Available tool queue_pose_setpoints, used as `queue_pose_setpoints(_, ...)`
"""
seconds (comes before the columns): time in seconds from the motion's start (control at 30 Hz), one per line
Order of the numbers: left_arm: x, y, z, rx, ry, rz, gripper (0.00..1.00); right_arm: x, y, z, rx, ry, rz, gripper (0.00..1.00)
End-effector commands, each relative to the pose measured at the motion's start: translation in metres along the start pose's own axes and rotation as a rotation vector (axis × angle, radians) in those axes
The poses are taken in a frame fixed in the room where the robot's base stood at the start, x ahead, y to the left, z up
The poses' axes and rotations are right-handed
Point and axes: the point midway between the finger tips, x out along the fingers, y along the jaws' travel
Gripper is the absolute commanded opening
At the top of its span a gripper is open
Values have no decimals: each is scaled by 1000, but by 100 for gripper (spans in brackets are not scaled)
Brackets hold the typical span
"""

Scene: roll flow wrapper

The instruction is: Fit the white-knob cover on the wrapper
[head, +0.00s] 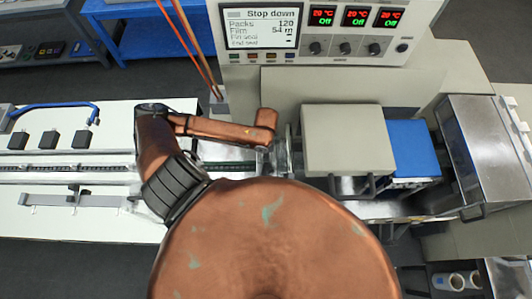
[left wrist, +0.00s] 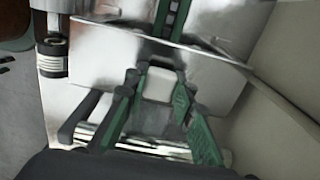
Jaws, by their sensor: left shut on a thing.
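The left wrist view shows my left gripper (left wrist: 160,92), its green-padded fingers closed on either side of a small white knob (left wrist: 158,84). The knob appears to belong to the white-knob cover, whose shiny metal sheet seems to lie around and beyond the fingertips; its full outline cannot be told. The wrapper (head: 290,85) stands across the middle of the head view. My copper left arm reaches over its infeed side, and the fingers and knob cannot be made out there. Whether the cover touches its seat cannot be told. My right gripper is not in view.
A beige housing (head: 348,140) and a blue block (head: 413,140) stand right of my arm. A metal box (head: 492,140) is farther right. The white conveyor (head: 60,175) runs left. A display panel (head: 262,28) rises behind. My own copper body part hides the lower middle.

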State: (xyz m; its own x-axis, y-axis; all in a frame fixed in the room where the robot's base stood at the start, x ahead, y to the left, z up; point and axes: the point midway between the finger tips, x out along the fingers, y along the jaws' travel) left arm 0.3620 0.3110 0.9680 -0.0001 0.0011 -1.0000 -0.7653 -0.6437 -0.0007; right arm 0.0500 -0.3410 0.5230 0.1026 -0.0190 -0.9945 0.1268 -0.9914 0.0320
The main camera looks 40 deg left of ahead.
Motion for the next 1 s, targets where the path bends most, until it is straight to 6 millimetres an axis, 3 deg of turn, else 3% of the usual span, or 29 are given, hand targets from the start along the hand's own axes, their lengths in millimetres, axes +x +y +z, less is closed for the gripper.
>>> queue_pose_setpoints(0.3,-1,0,0,0,1,-1,44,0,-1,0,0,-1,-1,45)
queue_pose_setpoints(0.63,-3,0,0,0,0,0,44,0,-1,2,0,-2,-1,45)
queue_pose_setpoints(0.77,-18,-1,0,1,0,-2,44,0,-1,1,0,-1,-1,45)
queue_pose_setpoints(1.0,-69,-1,0,2,1,-4,44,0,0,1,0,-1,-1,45)
